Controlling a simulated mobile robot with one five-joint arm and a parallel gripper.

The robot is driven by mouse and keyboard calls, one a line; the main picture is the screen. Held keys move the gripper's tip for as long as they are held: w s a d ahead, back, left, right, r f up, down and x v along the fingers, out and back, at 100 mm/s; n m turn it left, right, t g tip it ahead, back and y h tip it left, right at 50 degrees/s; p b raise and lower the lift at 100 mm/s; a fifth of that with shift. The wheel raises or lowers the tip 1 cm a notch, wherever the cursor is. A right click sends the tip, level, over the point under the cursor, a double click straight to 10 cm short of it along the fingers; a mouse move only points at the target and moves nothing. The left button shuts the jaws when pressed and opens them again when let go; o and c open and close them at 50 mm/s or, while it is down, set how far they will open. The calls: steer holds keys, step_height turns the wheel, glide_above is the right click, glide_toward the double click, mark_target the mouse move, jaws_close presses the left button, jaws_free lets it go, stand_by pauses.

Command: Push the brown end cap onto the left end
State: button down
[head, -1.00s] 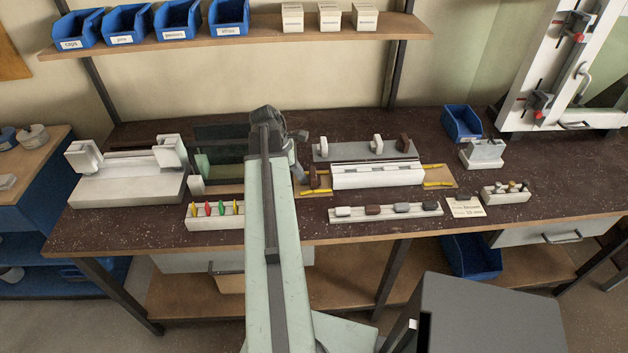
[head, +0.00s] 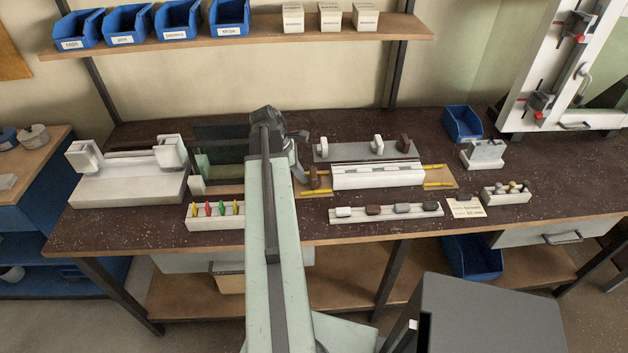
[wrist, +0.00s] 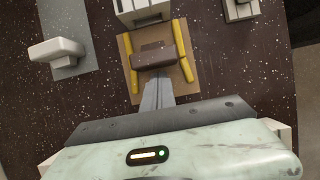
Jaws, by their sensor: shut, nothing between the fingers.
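The brown end cap (head: 315,178) stands on the wooden board (head: 440,176) at the left of the white profile (head: 378,176). In the wrist view the cap (wrist: 152,57) sits between two yellow strips, with a strip of bare board between it and the profile's open end (wrist: 142,10). My gripper (head: 299,172) is on the cap's left side, away from the profile. In the wrist view its shut grey fingers (wrist: 157,95) point at the cap's outer face and are at or very close to it. Whether they touch is hard to tell.
Behind the profile is a grey plate (head: 345,150) with two white knobs and a brown one. In front lies a white rack (head: 388,216) of white, brown and grey caps. A holder with coloured pieces (head: 214,215) stands front left. Dark bench is bare between them.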

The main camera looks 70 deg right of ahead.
mark_target(311, 173)
steer(key=shift+s, duration=0.1)
stand_by(0.3)
steer(key=shift+s+d, duration=0.25)
steer(key=shift+s, duration=0.4)
steer(key=shift+s+d, duration=0.3)
steer(key=shift+s, duration=0.4)
steer(key=shift+s+d, duration=0.25)
steer(key=shift+s, duration=0.4)
steer(key=shift+s+d, duration=0.2)
steer(key=shift+s, duration=0.3)
steer(key=shift+w, duration=0.1)
steer(key=shift+w+a, duration=0.4)
steer(key=shift+w, duration=0.45)
step_height(311, 173, up, 8)
steer(key=p, duration=0.8)
steer(key=shift+r, duration=0.15)
steer(key=shift+s, duration=0.1)
